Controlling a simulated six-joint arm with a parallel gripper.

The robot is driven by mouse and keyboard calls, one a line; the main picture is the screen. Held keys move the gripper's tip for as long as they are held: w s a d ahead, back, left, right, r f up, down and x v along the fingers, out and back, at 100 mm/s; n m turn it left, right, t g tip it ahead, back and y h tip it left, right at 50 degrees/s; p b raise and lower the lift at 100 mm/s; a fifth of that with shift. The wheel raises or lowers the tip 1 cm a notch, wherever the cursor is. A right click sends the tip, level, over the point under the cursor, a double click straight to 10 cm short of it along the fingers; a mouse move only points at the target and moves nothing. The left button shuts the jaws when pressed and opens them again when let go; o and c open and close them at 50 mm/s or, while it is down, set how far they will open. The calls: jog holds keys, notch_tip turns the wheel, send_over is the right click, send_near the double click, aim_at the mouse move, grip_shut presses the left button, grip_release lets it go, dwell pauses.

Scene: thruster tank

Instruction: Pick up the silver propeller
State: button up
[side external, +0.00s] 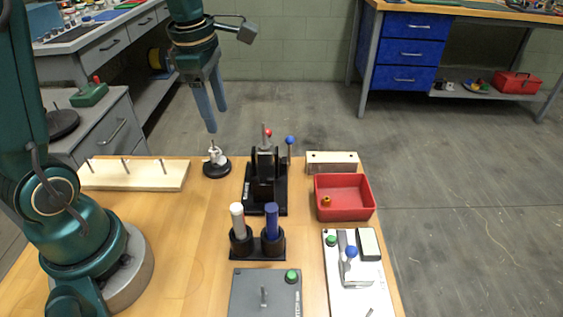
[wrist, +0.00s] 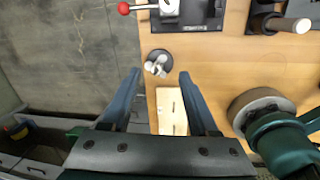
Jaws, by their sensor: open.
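The silver propeller (side external: 215,153) sits on a round black base (side external: 217,171) at the back edge of the wooden table. It also shows in the wrist view (wrist: 157,66), just beyond and between my fingertips. My gripper (side external: 216,121) points down above the propeller, clearly apart from it. Its two blue-grey fingers (wrist: 160,73) are spread, with nothing held between them.
A pale board with upright pins (side external: 150,177) lies left of the propeller. A black fixture with a red-knobbed lever (side external: 265,180) stands close on its right. Farther right is a red tray (side external: 343,207). Black holders with a white and a blue cylinder (side external: 271,222) stand nearer.

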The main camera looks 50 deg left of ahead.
jog(key=n+g, duration=0.2)
send_over(215, 154)
notch_tip(215, 154, down, 4)
jog(key=shift+w+a+f+h, duration=0.3)
jog(key=shift+a+f, duration=0.15)
jog(key=shift+f, duration=2.5)
grip_shut()
